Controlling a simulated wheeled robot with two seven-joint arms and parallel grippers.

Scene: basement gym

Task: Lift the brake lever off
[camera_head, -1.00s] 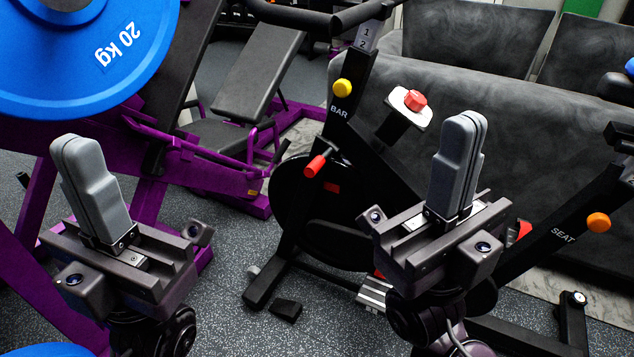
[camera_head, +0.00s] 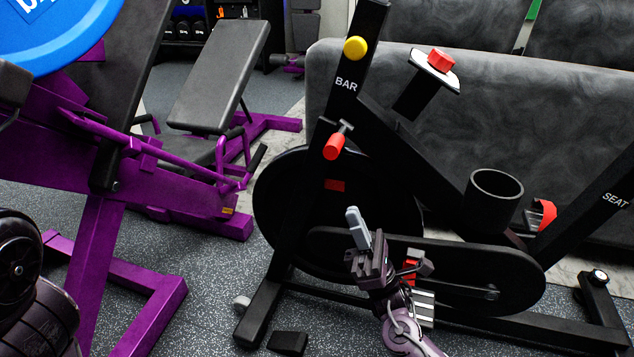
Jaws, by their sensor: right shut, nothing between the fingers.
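A black exercise bike stands in the middle of the view. A red-handled lever (camera_head: 336,143) with a metal stem, which looks like the brake lever, sits on its front post below the BAR label. A red knob (camera_head: 441,58) on a white plate stands higher on the frame, to the right. My right gripper (camera_head: 353,214) is in front of the bike, below and slightly right of the red-handled lever and apart from it in the picture. Its grey fingers are together and empty. Only dark links of my left arm show at the lower left.
A purple weight machine with a blue plate (camera_head: 62,30) stands at the left. A black cup holder (camera_head: 494,194) sits on the bike frame. A grey sofa (camera_head: 520,105) is behind the bike. Speckled floor is open between the machine and bike.

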